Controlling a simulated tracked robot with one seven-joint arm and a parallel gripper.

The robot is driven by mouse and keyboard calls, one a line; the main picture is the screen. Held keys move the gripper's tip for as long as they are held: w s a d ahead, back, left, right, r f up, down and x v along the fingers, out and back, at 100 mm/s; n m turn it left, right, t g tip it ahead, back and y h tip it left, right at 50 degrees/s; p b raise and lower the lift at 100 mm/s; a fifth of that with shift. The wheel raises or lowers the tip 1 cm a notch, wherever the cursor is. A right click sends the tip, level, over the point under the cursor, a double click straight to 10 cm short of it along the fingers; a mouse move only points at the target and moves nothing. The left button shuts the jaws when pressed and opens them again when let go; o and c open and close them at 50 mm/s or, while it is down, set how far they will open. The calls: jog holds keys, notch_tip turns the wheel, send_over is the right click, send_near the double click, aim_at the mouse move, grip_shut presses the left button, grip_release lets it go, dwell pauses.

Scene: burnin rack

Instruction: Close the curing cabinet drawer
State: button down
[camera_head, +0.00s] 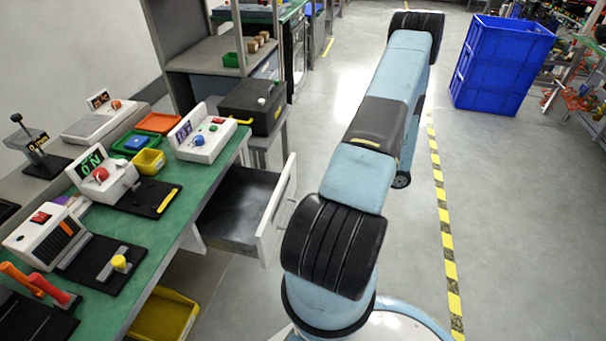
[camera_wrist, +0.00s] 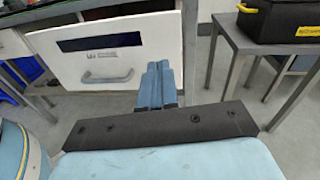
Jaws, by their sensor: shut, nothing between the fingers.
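The curing cabinet drawer stands pulled out from under the green-topped bench in the head view, with its white front panel (camera_head: 277,208) facing right and its dark inside showing. In the wrist view the drawer's white front (camera_wrist: 145,52) fills the upper left, with a dark slot, a small label and a grey bar handle (camera_wrist: 107,77). My gripper (camera_wrist: 159,66) is shut and empty, its blue fingers pointing at the right part of the front, right of the handle. I cannot tell whether the fingertips touch the panel. The head view shows my arm, but not the gripper's fingers.
The bench (camera_head: 150,262) carries several instruments and small trays. A black box (camera_wrist: 280,20) sits on a grey side table right of the drawer. A yellow bin (camera_head: 165,314) is under the bench. Blue crates (camera_head: 502,65) stand at the right, beyond a striped floor line (camera_head: 443,215).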

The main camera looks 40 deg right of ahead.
aim_at(295, 171)
notch_tip(295, 171, down, 4)
jog(key=s+d+m+t+h, duration=0.1)
jog(key=s+m+t, duration=0.1)
jog(key=x, duration=1.3)
jog(key=shift+w+a+f, duration=0.1)
jog(key=shift+w, duration=0.3)
jog(key=shift+w, duration=0.1)
